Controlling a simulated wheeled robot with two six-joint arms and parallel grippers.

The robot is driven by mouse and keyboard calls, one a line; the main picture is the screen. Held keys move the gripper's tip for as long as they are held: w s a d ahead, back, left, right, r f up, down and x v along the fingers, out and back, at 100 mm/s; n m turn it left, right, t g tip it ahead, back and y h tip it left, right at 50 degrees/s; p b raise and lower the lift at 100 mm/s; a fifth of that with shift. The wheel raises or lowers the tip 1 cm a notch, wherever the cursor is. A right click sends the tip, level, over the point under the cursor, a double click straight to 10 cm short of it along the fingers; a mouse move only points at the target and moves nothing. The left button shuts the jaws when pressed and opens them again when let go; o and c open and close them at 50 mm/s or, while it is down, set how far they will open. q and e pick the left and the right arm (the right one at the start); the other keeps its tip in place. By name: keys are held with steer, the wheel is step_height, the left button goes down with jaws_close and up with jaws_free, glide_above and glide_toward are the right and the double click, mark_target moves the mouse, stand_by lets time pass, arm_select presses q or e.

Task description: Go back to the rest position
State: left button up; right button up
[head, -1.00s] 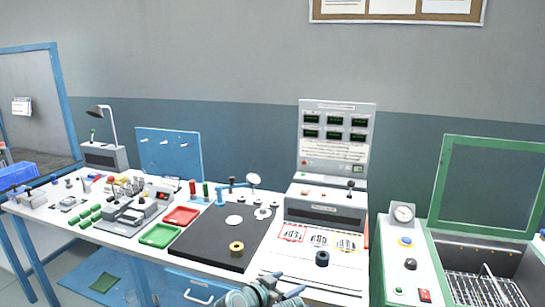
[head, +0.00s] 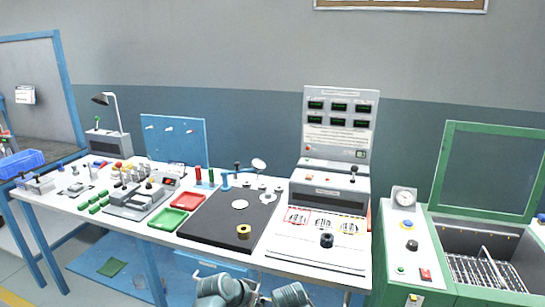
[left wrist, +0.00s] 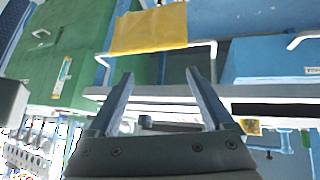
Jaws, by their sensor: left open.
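In the left wrist view my left gripper (left wrist: 160,78) is open, with nothing between its two fingers. Behind the fingers are a pale bench edge and blue and green cabinet fronts. In the head view, grey rounded parts of my own arms show at the bottom middle, in front of the bench's front edge. No fingers can be made out there. My right gripper is not visible.
The white bench (head: 150,228) carries a black mat (head: 215,232) with a yellow ring (head: 244,231), a red tray (head: 188,202), a green tray (head: 168,220) and a grey test unit (head: 325,210) with a black ring (head: 327,240). A green-framed machine (head: 440,215) stands at right.

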arm_select(q)
steer(key=s+a+f+n+g+y, duration=0.2)
steer(key=s+a+f+n+y, duration=0.15)
steer(key=a, duration=0.35)
steer(key=s+a+f+n+g+y, duration=0.2)
steer(key=s+a+g, duration=0.15)
steer(key=a, duration=0.25)
steer(key=s+d+r+m+p, duration=0.1)
steer(key=s+d+r+p, duration=0.2)
steer(key=d+r+p, duration=0.2)
steer(key=s+d+r+m+y+p, duration=0.1)
steer(key=s+d+r+m+p, duration=0.1)
steer(key=s+d+r+p, duration=0.2)
step_height(320, 180, up, 2)
steer(key=shift+d+r+g+p, duration=0.2)
steer(key=shift+d+g+p, duration=0.2)
steer(key=shift+p, duration=0.7)
steer(key=shift+m, duration=0.25)
